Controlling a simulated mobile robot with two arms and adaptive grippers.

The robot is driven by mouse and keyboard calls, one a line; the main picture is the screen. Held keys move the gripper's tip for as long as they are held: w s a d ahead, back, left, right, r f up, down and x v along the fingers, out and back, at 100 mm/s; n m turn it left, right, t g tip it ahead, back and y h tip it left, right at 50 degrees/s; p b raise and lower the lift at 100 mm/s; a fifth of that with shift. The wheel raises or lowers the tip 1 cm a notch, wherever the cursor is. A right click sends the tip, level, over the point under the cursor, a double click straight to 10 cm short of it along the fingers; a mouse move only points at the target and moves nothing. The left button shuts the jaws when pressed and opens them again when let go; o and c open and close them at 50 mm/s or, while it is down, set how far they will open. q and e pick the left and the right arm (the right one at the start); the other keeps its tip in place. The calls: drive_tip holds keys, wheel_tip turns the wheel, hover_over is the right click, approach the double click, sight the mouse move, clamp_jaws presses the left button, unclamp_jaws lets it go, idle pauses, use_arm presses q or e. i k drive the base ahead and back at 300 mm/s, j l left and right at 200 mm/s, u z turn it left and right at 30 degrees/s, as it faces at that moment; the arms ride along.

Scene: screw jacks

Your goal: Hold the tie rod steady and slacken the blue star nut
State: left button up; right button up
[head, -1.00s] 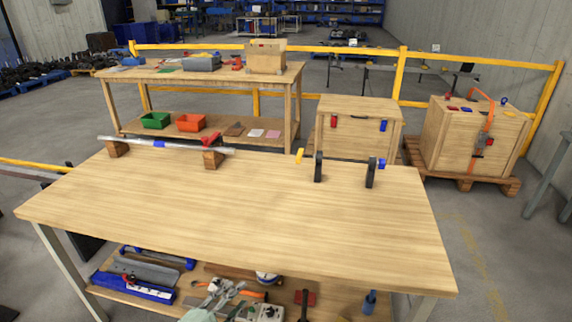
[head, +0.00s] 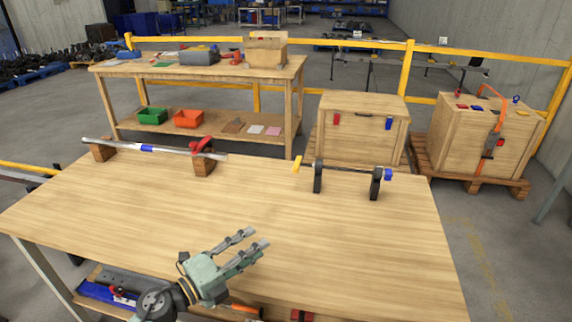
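A thin dark tie rod (head: 342,168) runs level through two black upright stands (head: 318,178) near the far right part of the front bench. The blue star nut (head: 388,174) is at the rod's right end, just outside the right stand. A yellow piece (head: 297,164) is at its left end. My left gripper (head: 256,240) is open and empty above the front edge of the bench, in front of the rod and well apart from it. Its fingers point up and to the right. My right gripper is not in view.
A long silver bar (head: 112,144) with a blue band and a red piece rests on two wooden blocks (head: 203,166) at the bench's far left. The middle of the bench top (head: 200,205) is clear. Wooden crates (head: 360,130) stand behind the bench.

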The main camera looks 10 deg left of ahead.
sight(387, 174)
drive_tip(key=i, duration=1.1)
